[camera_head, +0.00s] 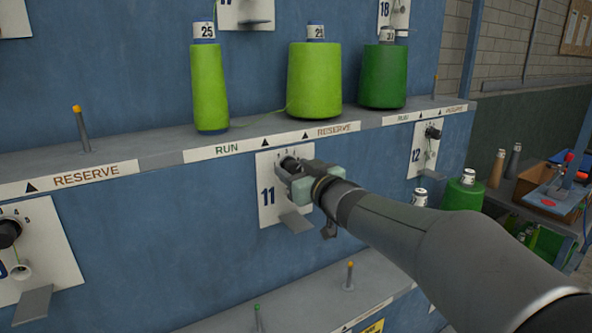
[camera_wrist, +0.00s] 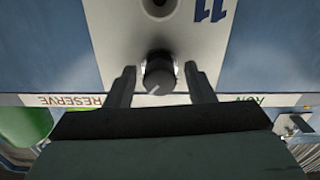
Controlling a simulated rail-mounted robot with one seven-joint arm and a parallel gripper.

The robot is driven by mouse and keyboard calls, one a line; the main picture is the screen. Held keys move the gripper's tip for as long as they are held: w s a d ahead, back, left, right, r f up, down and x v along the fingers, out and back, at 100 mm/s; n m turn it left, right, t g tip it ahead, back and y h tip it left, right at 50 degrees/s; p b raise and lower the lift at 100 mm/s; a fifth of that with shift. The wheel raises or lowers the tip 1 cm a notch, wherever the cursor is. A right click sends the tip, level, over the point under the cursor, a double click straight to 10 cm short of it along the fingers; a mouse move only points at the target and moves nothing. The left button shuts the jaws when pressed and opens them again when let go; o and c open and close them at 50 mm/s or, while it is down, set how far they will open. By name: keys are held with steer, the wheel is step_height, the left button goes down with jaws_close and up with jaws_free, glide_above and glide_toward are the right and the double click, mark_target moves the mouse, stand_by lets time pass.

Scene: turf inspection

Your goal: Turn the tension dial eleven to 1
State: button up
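The tension dial eleven is a small black knob (camera_wrist: 160,75) on a white plate (camera_head: 266,213) marked 11, below the shelf edge in the head view. In the wrist view, which is upside down, a pale pointer line shows on the knob. My gripper (camera_wrist: 160,84) is open, with one finger on each side of the knob and a gap on both sides. In the head view my gripper (camera_head: 293,177) is in front of the plate and covers part of the knob and its number scale. The pointer's number cannot be read.
Green yarn cones (camera_head: 315,80) stand on the shelf (camera_head: 160,155) above the plate. A small grey ledge (camera_head: 296,221) sticks out below the dial. Dial twelve (camera_head: 432,133) is to the right, another dial (camera_head: 9,233) at far left. A lower shelf (camera_head: 300,290) runs beneath.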

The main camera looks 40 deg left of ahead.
steer(key=c, duration=0.8)
steer(key=shift+f+n+b, duration=0.1)
steer(key=shift+n+b, duration=0.65)
steer(key=shift+n, duration=0.25)
steer(key=n+b, duration=0.2)
steer(key=n, duration=0.1)
steer(key=n+b, duration=0.2)
steer(key=n, duration=0.4)
steer(key=shift+b, duration=0.3)
steer(key=n+b, duration=0.2)
steer(key=n, duration=0.4)
steer(key=shift+b, duration=0.4)
steer(key=n+b, duration=0.2)
steer(key=n, duration=0.4)
steer(key=shift+n, duration=0.4)
